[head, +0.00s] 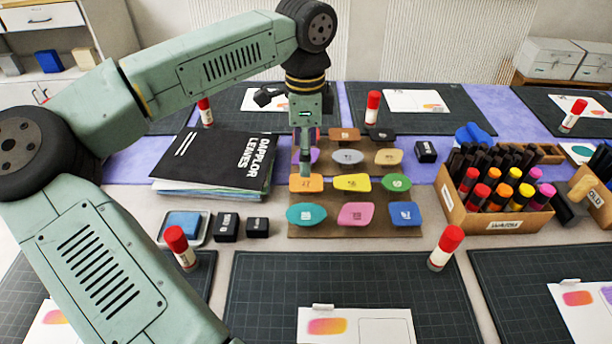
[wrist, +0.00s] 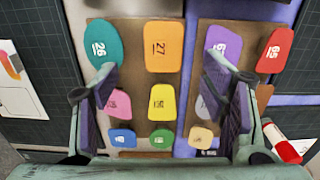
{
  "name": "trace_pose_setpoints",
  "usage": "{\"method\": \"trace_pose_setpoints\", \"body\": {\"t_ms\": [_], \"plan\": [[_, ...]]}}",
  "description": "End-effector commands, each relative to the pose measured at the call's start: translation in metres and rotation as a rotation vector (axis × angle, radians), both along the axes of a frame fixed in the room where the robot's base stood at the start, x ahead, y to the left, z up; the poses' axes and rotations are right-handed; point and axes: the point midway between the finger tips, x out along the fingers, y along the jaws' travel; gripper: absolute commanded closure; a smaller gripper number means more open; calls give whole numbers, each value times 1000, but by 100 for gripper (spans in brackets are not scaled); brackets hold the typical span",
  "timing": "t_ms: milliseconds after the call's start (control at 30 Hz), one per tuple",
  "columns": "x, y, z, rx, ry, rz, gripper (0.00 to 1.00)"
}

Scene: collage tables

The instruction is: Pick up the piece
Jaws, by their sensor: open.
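Several coloured, numbered pieces lie in rows on two brown boards; the task does not say which one is the piece. The orange piece (head: 306,184) marked 27 is at the left of the near board, and it also shows in the wrist view (wrist: 163,47). Beside it are a yellow piece (head: 352,183) and a teal piece (head: 306,215) marked 26. A purple piece (wrist: 223,44) and a red piece (wrist: 275,50) marked 65 are on the other board. My gripper (wrist: 160,76) is open and empty above the boards, its fingers spread either side of the orange and yellow column.
A black book on a paper stack (head: 215,160) lies left of the boards. A cardboard marker box (head: 495,205) stands to the right. Glue sticks (head: 445,248) stand around, and an ink pad (head: 183,226) and small black blocks (head: 228,227) lie at the front left.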

Motion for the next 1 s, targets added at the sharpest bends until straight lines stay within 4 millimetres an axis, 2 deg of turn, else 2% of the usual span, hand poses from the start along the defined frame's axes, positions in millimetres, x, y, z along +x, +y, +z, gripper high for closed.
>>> {"method": "trace_pose_setpoints", "body": {"t_ms": [267, 500, 600, 1000], "plan": [[1, -1, -23, -2, 2, -2, 33], [3, -2, -58, -3, 2, -2, 33], [4, -2, -66, -2, 0, -1, 33], [4, -2, -68, -1, -1, 0, 33]]}}
